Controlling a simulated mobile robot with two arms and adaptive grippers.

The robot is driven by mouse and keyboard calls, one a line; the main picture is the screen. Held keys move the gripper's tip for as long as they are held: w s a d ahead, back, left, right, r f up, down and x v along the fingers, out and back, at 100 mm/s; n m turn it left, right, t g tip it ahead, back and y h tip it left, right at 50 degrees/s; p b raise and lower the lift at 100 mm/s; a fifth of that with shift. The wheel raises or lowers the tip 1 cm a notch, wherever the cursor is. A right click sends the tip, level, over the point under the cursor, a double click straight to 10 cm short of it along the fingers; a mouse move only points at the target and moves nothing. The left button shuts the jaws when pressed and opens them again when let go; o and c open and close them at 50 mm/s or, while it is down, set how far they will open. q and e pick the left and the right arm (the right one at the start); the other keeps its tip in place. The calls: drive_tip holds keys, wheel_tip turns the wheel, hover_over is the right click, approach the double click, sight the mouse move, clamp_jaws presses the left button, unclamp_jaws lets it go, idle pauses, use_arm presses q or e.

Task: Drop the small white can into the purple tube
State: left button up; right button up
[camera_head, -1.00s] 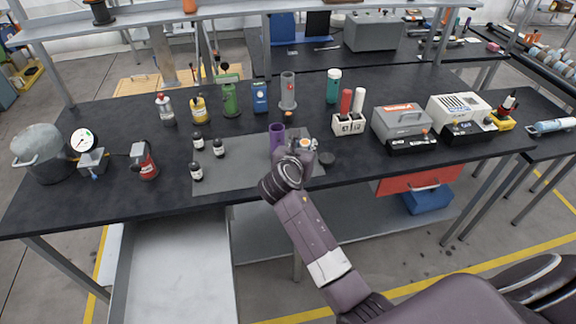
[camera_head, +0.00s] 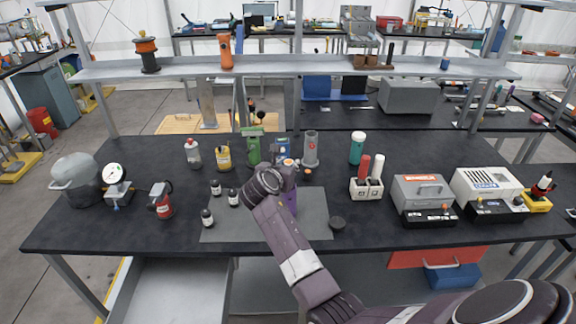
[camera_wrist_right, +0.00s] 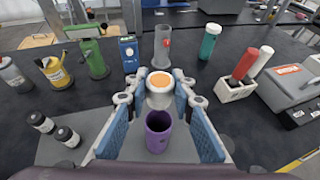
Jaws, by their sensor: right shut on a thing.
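The small white can (camera_wrist_right: 159,90) with an orange top sits between the two blue-padded fingers of my right gripper (camera_wrist_right: 160,98), which is shut on it. The orange top also shows in the head view (camera_head: 288,162), where my wrist hides most of the can. The purple tube (camera_wrist_right: 158,133) stands upright and open on the grey mat, below the gripper in the wrist view. In the head view the purple tube (camera_head: 291,201) is partly hidden behind my right arm, with the gripper above it. My left gripper is not in view.
Behind are a grey tube (camera_head: 310,150), a green device (camera_head: 252,147) and a teal bottle (camera_head: 356,148). A white holder (camera_head: 367,189) stands right.

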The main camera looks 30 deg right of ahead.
drive_tip(key=shift+d+r+p, duration=0.1)
drive_tip(key=shift+r+p, duration=0.1)
drive_tip(key=shift+p, duration=0.35)
drive_tip(key=shift+s+f, duration=0.1)
drive_tip(key=shift+f, duration=0.3)
drive_tip(key=b, duration=0.2)
hover_over(289, 201)
drive_tip(key=w+d, duration=0.1)
drive_tip(key=w, duration=0.1)
wheel_tip(289, 201, down, 5)
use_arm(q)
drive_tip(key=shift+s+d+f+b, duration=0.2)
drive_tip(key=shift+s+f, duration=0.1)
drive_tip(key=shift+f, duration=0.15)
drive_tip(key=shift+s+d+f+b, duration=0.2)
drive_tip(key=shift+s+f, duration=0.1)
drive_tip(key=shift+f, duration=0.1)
use_arm(e)
drive_tip(key=shift+s+f, duration=0.1)
drive_tip(key=shift+f, duration=0.8)
drive_tip(key=o, duration=1)
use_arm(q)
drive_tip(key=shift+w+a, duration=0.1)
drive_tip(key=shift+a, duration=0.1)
